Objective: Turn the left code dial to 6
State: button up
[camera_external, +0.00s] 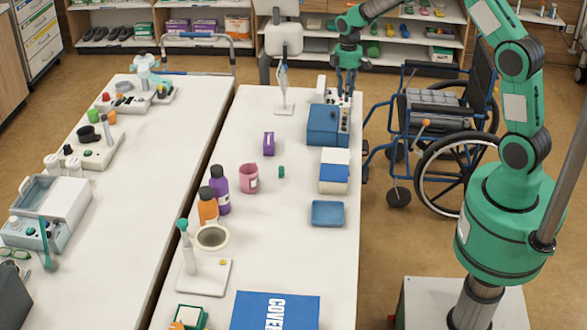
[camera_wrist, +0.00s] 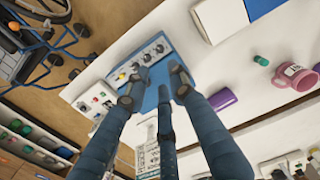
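The blue box (camera_external: 323,126) stands near the far right of the long white table. Its light panel with several small dark dials (camera_external: 345,122) is on the right side in the outside view. In the wrist view the panel (camera_wrist: 138,66) shows a row of dials, with a yellow mark at its left end. The numbers are too small to read, and I cannot tell which dial is the left code dial. My gripper (camera_external: 347,88) hangs above the box's far end. In the wrist view its fingers (camera_wrist: 155,86) are spread and empty, partly hiding the blue box.
A white-and-blue box (camera_external: 334,172) and a blue tray (camera_external: 328,213) stand nearer on the table. A purple box (camera_external: 268,144) and a pink mug (camera_external: 249,178) are to the left. A small panel (camera_wrist: 97,100) lies beyond the blue box. A wheelchair (camera_external: 440,125) stands right.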

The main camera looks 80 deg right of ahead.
aim_at(344, 127)
jog(key=n, duration=1.7)
jog(key=shift+n, duration=0.4)
jog(key=shift+f, duration=0.1)
notch_tip(344, 127, down, 14)
jog(key=shift+r+b, duration=0.2)
jog(key=shift+b, duration=0.75)
grip_shut()
